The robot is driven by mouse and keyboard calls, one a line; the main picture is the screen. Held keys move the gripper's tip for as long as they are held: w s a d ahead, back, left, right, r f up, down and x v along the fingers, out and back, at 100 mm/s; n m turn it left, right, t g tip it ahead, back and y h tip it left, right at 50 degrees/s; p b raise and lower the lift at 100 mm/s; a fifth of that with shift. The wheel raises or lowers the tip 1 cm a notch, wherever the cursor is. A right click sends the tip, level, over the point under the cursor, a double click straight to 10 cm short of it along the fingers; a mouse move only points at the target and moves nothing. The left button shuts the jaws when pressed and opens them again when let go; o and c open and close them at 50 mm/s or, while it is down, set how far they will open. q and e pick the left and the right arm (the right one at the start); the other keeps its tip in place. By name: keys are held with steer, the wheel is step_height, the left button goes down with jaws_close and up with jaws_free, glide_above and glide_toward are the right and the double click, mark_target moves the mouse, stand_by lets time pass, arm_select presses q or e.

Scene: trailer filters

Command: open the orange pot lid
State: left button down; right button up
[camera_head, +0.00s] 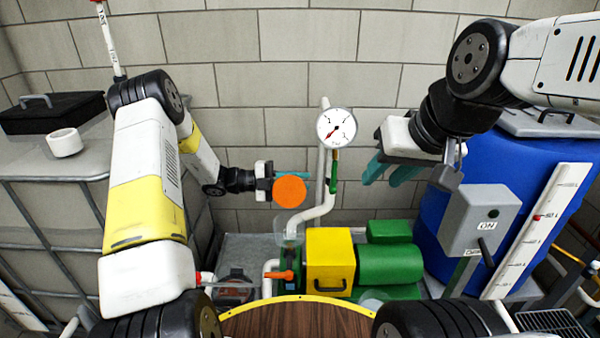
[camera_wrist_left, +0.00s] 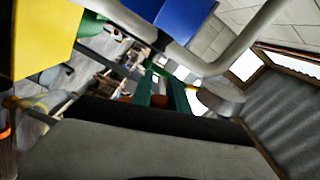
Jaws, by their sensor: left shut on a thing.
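The orange lid (camera_head: 289,191) is a round disc whose face is turned toward the head camera, so it looks tilted up. My left gripper (camera_head: 300,182) is shut on it, with the teal fingers partly hidden behind the disc. In the left wrist view a small orange-red patch (camera_wrist_left: 158,101) shows between the fingers. A clear pot (camera_head: 288,236) sits below the lid, apart from it, on the green pump unit; its outline is faint. My right gripper (camera_head: 380,180) hangs empty at the right, its teal fingers spread apart.
A pressure gauge (camera_head: 336,127) and white pipe (camera_head: 325,190) stand close to the right of the lid. A yellow box (camera_head: 330,261) and green motor (camera_head: 390,264) lie below. A grey switch box (camera_head: 480,220) and blue barrel (camera_head: 432,238) stand at right, a caged tank (camera_head: 60,222) at left.

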stand_by(0.3)
arm_select(q)
steer(key=c, duration=1.3)
jaws_free()
steer(key=shift+o, duration=0.2)
steer(key=a, duration=0.7)
steer(key=shift+a, duration=0.4)
